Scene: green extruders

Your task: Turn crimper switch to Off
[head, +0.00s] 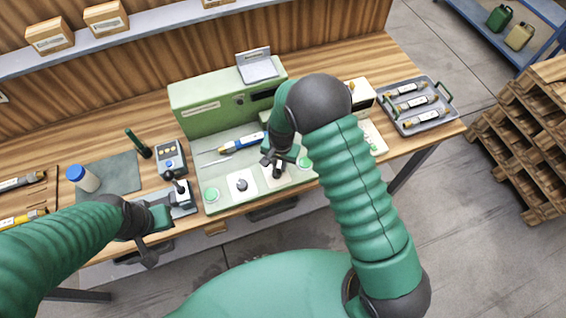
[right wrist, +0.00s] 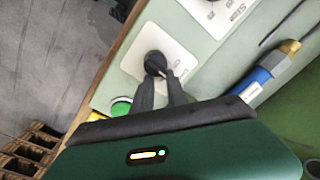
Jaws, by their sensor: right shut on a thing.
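The crimper is a pale green machine (head: 205,105) with a light front panel on the wooden bench. Its panel carries two white switch plates. A black knob (right wrist: 155,62) sits on the plate (right wrist: 133,66) at the right in the head view. My right gripper (head: 277,170) is over this plate, its black fingers shut on the knob; the right wrist view also shows the gripper (right wrist: 160,80). The fingers hide part of the knob, and I cannot read its setting.
Green buttons (head: 211,195) and (head: 304,163) flank the switches. A blue tool with a brass end (head: 242,143) lies on the panel behind them. A small grey device (head: 171,158) stands left, and a tray (head: 415,106) of cylinders right.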

